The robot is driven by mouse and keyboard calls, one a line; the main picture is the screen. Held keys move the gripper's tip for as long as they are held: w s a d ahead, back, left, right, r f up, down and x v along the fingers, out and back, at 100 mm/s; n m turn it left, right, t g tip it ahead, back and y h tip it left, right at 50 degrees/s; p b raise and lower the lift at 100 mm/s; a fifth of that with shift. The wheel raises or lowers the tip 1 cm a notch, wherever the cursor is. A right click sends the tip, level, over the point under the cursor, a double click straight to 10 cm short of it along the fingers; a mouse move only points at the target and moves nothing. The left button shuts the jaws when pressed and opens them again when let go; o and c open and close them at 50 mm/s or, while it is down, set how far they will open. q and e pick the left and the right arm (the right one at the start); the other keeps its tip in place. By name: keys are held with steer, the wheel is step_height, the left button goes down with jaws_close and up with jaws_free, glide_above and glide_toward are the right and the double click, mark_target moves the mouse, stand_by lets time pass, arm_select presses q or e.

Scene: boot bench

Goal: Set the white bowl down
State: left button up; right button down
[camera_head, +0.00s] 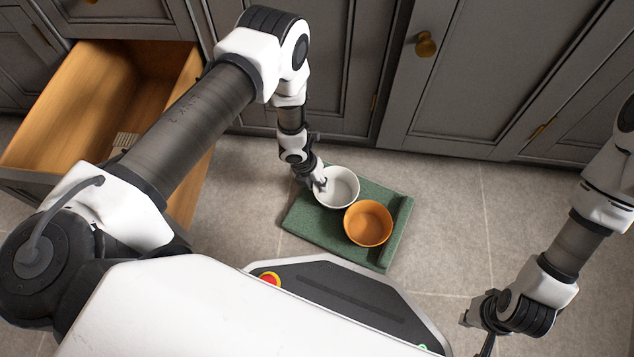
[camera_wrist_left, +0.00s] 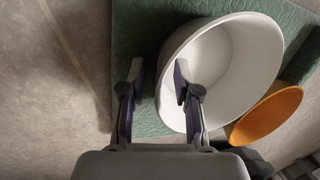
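The white bowl (camera_head: 343,187) is on the green mat (camera_head: 318,229), seemingly upright, beside the orange bowl (camera_head: 369,223). My left gripper (camera_head: 319,184) is at the left rim of the white bowl. In the left wrist view, the white bowl (camera_wrist_left: 235,65) has one finger of my left gripper (camera_wrist_left: 158,90) inside it and the other outside. The fingers are apart, and green mat shows between the outer finger and the bowl wall. My right gripper (camera_head: 484,335) is empty above the floor at the lower right; its fingers are too small and dark to judge.
The orange bowl (camera_wrist_left: 265,115) sits close to the white bowl on its right. An open wooden drawer (camera_head: 75,105) stands at the left. Grey cabinet doors (camera_head: 480,75) line the back. The tiled floor right of the mat is clear.

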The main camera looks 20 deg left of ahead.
arm_select(q)
steer(key=p+v, duration=0.7)
steer(key=v, duration=0.5)
steer(key=shift+r, duration=0.15)
steer(key=shift+s, duration=0.1)
steer(key=s+a+r+n+y, duration=0.1)
steer(key=s+r+n, duration=0.3)
steer(key=s+n, duration=0.6)
steer(key=s+a+r+n+g+y, duration=0.1)
steer(key=s+n, duration=1)
steer(key=n, duration=1.4)
step_height(320, 180, up, 3)
steer(key=shift+s+a+f+y, duration=0.15)
steer(key=shift+s+a+y, duration=0.2)
steer(key=shift+a, duration=0.35)
